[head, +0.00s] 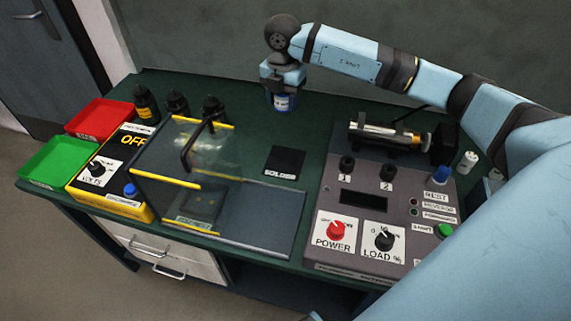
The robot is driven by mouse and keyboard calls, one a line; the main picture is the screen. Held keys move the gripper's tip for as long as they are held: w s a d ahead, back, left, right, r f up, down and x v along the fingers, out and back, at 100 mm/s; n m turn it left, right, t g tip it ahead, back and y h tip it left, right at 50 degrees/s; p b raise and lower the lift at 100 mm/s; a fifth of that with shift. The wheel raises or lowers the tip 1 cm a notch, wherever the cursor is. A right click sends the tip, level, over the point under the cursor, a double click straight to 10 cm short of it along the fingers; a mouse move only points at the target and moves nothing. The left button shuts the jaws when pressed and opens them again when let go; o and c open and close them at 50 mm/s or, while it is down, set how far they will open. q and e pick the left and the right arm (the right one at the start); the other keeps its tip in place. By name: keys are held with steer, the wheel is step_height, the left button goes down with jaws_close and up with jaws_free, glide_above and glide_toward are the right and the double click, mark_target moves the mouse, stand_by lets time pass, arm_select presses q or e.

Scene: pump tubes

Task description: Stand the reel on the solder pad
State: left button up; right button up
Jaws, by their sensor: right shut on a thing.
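The gripper points down and is shut on the reel's upper part. I cannot tell whether the reel's bottom touches the bench. The solder pad (284,158) is a flat black square with a white SOLDER label, nearer the front than the reel and apart from it. Nothing stands on the pad. My left gripper is not in view.
Left of the pad is a clear guard box (166,181) with yellow edges and a dark handle. Right of it is a grey control panel (323,209) with knobs and a tube in a holder. Dark bottles (146,107), red (98,113) and green (52,158) trays stand left.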

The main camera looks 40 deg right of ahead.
steer(key=shift+d+f+m, duration=0.3)
steer(key=shift+m, duration=0.7)
glide_above(285, 160)
step_height(285, 160, down, 15)
steer(key=shift+r, duration=0.2)
steer(key=shift+f, duration=2.65)
steer(key=shift+f, duration=0.1)
steer(key=o, duration=1)
steer(key=shift+o, duration=0.2)
